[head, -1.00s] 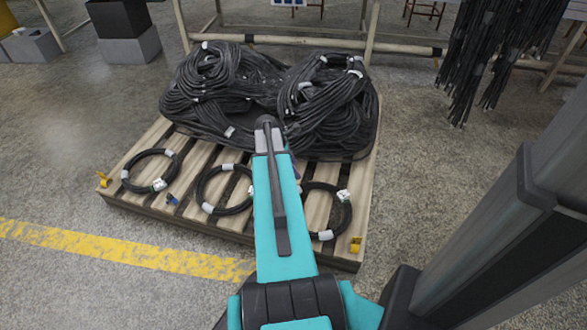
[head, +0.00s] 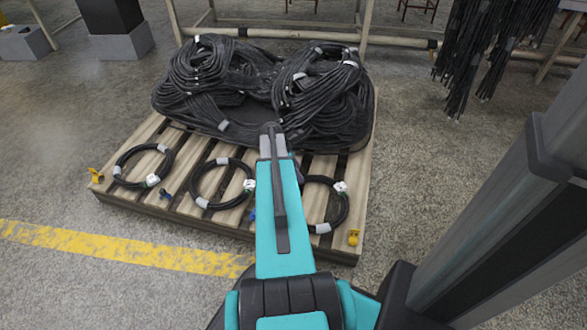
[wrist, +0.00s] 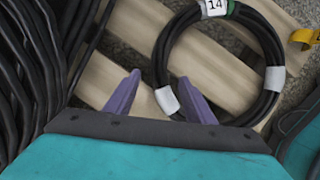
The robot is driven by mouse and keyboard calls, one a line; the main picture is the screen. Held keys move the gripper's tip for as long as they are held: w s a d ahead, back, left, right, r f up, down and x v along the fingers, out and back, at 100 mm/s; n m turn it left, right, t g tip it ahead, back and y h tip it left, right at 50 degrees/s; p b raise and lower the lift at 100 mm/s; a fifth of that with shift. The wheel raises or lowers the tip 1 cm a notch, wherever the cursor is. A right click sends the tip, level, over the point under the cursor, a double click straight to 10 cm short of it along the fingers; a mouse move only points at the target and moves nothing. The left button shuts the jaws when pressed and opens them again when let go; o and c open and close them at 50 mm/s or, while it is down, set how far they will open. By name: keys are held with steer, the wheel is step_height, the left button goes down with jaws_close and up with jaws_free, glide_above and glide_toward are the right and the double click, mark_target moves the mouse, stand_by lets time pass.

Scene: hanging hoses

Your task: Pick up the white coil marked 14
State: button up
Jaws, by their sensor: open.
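The coil marked 14 (wrist: 265,45) is a black hose ring with white bands, and its white tag reads 14 at the top of the wrist view. It lies flat on a wooden pallet (head: 215,227), as the rightmost ring (head: 347,210) in the head view, partly hidden by my arm. My gripper (wrist: 159,76) is open, with two purple fingers spread. In the wrist view the coil's left side, with a white band, shows between the fingers, close to the right one. I cannot tell the height gap. In the head view my arm mostly hides the fingers.
Two similar rings, a left one (head: 118,161) and a middle one (head: 192,185), lie to the left on the pallet. A large black hose pile (head: 330,115) fills the pallet's back. A yellow fitting (head: 353,237) sits at the front right corner. Hoses (head: 470,60) hang at the back right.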

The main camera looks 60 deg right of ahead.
steer(key=shift+b+x, duration=0.9)
steer(key=shift+x, duration=1.85)
jaws_close()
steer(key=c, duration=0.9)
jaws_free()
jaws_close()
steer(key=shift+r, duration=0.15)
